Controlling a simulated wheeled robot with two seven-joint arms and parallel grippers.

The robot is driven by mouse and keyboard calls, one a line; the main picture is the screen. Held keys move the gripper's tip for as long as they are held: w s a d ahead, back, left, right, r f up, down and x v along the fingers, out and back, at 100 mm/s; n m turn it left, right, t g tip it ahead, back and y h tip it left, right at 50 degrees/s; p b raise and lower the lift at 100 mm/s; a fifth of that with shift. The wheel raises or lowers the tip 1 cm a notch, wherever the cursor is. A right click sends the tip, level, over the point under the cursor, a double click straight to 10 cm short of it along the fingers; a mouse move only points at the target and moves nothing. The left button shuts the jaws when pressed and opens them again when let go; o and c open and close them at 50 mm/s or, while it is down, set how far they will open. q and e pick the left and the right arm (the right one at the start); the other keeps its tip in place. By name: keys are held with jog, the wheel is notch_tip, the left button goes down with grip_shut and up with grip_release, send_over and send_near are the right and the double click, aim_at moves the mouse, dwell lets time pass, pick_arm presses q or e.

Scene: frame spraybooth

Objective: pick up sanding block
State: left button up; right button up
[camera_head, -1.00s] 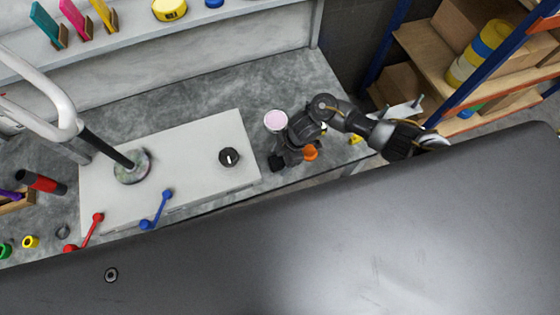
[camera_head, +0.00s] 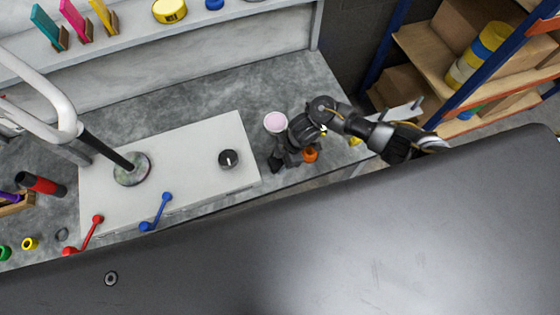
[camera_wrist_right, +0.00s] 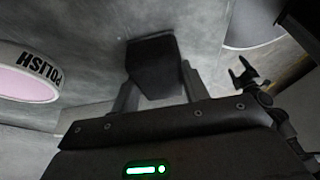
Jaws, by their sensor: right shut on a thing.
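The sanding block (camera_wrist_right: 152,66) looks like a dark grey, wedge-like block in the right wrist view. It sits between the two fingers of my right gripper (camera_wrist_right: 157,76), which is shut on it. In the head view, my right gripper (camera_head: 279,158) is low over the grey worktop, just right of the white board and below the pink-topped tin. The block is small and dark against the gripper there, and I cannot tell whether it touches the worktop. My left gripper is not in view.
A tin marked POLISH (camera_wrist_right: 32,72) stands close beside the gripper; its pink top shows in the head view (camera_head: 275,121). An orange item (camera_head: 310,155) is just right of the gripper. The white board (camera_head: 195,150) carries a dark round knob (camera_head: 228,159). Worktop behind is clear.

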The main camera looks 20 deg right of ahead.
aim_at(276, 164)
jog(key=shift+r, duration=0.45)
jog(key=r, duration=0.1)
jog(key=r+p, duration=0.1)
jog(key=r, duration=0.1)
jog(key=shift+s, duration=0.3)
jog(key=s+r+p, duration=0.3)
jog(key=s+r, duration=0.6)
jog(key=s, duration=0.4)
jog(key=shift+s+d, duration=0.2)
jog(key=shift+d, duration=0.2)
